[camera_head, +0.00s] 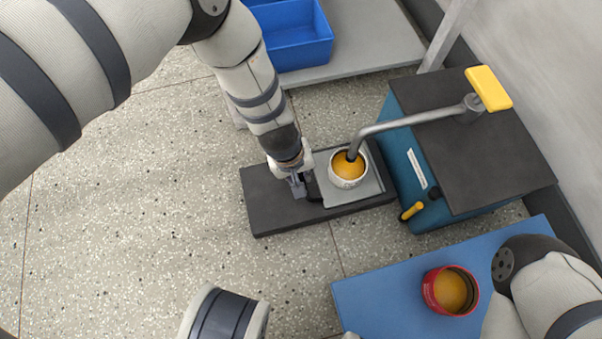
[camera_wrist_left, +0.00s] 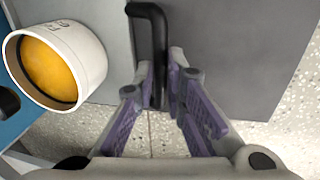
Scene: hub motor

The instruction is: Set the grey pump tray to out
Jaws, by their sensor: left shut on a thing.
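The grey pump tray (camera_head: 368,190) lies on a dark base plate (camera_head: 268,208), under the pump's spout, towards the base's right part. A white cup (camera_head: 348,181) with orange contents stands on the tray; it also shows in the left wrist view (camera_wrist_left: 85,55). The tray has a black bent handle (camera_wrist_left: 150,30) on its left side. My left gripper (camera_head: 302,188) is shut on this handle, with the handle's bar between its fingers in the left wrist view (camera_wrist_left: 160,85). My right gripper is not in view.
The teal pump box (camera_head: 408,165) with dark top, bent grey spout (camera_head: 400,125) and yellow lever (camera_head: 488,88) stands right of the tray. A red can (camera_head: 432,292) stands on a blue surface (camera_head: 375,295) at lower right. A blue bin (camera_head: 305,55) is behind. Floor at left is clear.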

